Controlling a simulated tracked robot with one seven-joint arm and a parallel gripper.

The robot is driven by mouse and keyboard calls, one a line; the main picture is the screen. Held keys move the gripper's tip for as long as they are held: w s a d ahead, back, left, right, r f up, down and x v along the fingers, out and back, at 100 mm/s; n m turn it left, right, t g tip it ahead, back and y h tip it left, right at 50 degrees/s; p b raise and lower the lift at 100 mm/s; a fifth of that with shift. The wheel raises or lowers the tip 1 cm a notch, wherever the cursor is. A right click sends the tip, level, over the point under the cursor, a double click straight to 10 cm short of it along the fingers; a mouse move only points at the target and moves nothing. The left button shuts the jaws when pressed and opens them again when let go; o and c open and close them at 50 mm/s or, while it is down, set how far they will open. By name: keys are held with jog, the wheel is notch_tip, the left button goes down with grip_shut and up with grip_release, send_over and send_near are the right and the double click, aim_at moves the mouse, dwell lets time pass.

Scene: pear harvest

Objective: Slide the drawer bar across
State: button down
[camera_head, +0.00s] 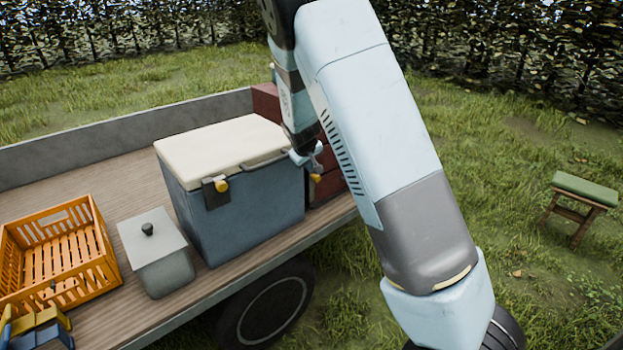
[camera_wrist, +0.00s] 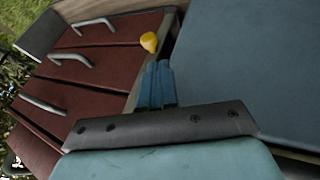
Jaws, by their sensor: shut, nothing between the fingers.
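The dark red drawer unit (camera_head: 266,104) stands on the truck bed behind the blue cool box, partly hidden by my arm. In the wrist view its drawer fronts (camera_wrist: 100,68) show with grey handles. A yellow knob (camera_wrist: 149,41) sits at the right edge of the drawers, by a narrow pale strip; I cannot tell how much of that strip is the bar. The knob also shows in the head view (camera_head: 315,177). My gripper (camera_wrist: 157,66) is shut and empty, its blue fingertips just short of the knob in the wrist view. I cannot tell whether they touch it.
The blue cool box (camera_head: 245,215), with a cream lid and a yellow-tipped latch (camera_head: 221,185), stands close beside my gripper. A grey lidded bin (camera_head: 165,275) and an orange crate (camera_head: 103,240) stand to its left. A green-topped stool (camera_head: 585,189) stands on the grass.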

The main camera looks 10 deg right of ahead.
jog(key=x, duration=1)
jog(key=shift+w, duration=0.1)
